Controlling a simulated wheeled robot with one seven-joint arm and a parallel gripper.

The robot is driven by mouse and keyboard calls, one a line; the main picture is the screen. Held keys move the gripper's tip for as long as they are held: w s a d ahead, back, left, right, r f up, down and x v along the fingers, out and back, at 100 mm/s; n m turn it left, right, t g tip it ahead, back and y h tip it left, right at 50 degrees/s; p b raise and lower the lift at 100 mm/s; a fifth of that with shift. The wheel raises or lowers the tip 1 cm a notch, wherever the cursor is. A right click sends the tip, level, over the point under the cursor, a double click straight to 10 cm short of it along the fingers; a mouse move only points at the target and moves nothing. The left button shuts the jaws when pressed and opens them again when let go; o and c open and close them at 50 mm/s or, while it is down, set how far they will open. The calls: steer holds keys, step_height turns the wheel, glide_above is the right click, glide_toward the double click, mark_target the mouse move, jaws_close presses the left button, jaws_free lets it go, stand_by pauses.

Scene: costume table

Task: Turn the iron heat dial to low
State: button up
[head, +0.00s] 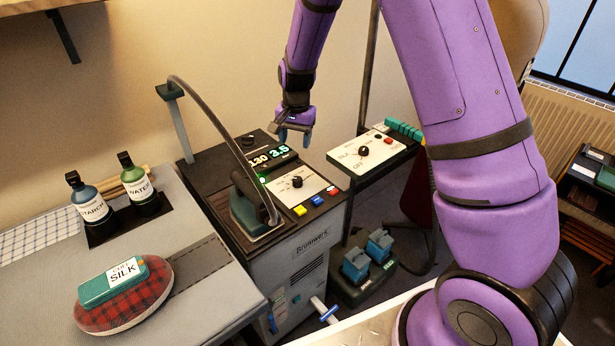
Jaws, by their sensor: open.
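The iron (246,214) stands on its dark rest on the Brumwerk station (292,262), with a hose arching over it. On the station's white panel is a black dial (297,182); its small labels are too small to read. A second black dial (364,151) sits on a separate white panel (350,160) to the right, marked SILK and OFF. I cannot tell for certain which one is the iron heat dial. My gripper (293,137) hangs with its fingers down above the back of the station, by the lit display (270,156), apart from both dials. It is open and empty.
Yellow (300,211), blue and red buttons line the station panel's front edge. Starch (89,205) and water (137,180) bottles stand on the left board. A plaid pad (125,303) there bears a green SILK-labelled block (113,281). Teal pedals (367,257) are on the floor.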

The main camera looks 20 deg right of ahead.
glide_toward(297, 178)
steer(key=shift+m, duration=0.4)
step_height(297, 178, down, 10)
steer(key=shift+a+r, duration=0.1)
steer(key=shift+r, duration=0.1)
steer(key=c, duration=0.9)
